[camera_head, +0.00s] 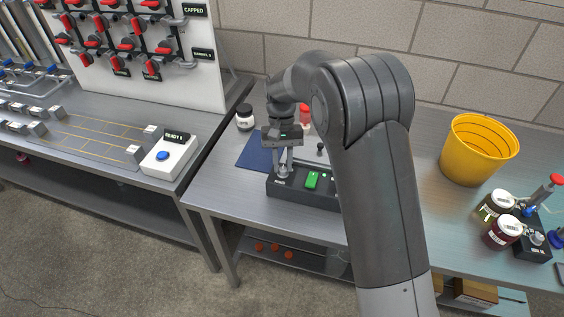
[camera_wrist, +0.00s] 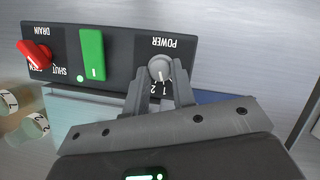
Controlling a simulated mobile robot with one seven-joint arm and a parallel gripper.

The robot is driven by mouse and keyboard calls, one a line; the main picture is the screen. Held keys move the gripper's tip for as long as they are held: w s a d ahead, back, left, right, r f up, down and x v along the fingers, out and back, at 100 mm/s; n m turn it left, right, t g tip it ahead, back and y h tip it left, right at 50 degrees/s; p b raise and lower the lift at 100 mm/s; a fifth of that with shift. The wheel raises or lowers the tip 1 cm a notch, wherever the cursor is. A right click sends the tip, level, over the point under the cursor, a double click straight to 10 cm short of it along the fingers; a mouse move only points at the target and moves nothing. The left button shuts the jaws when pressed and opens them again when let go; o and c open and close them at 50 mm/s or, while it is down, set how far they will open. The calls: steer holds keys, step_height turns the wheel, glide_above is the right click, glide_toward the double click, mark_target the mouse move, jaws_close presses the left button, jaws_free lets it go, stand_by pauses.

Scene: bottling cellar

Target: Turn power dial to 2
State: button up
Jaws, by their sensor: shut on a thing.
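The power dial (camera_wrist: 160,69) is a round grey knob on a black control panel, under the upside-down label POWER in the wrist view. Marks 1 and 2 show beside it, partly between my fingers. My gripper (camera_wrist: 161,82) is shut on the dial, one finger on each side. A white mark on the knob points toward the numbers; I cannot tell exactly which one. In the head view my gripper (camera_head: 283,168) reaches down onto the left end of the black panel (camera_head: 322,199).
The panel also carries a green switch (camera_wrist: 92,54) and a red drain handle (camera_wrist: 36,54). A blue mat (camera_head: 255,152), a dark jar (camera_head: 244,118) and a red-capped bottle (camera_head: 305,115) are close by. A yellow bucket (camera_head: 480,148) and jars (camera_head: 502,230) stand at right.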

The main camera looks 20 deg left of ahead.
steer(key=m+y, duration=0.1)
steer(key=m, duration=0.1)
steer(key=m+y, duration=0.1)
steer(key=m, duration=0.4)
steer(key=shift+d+y, duration=0.25)
steer(key=shift+y, duration=0.15)
stand_by(0.3)
steer(key=o, duration=1)
steer(key=v, duration=1)
steer(key=shift+w+r, duration=0.15)
steer(key=shift+r, duration=0.25)
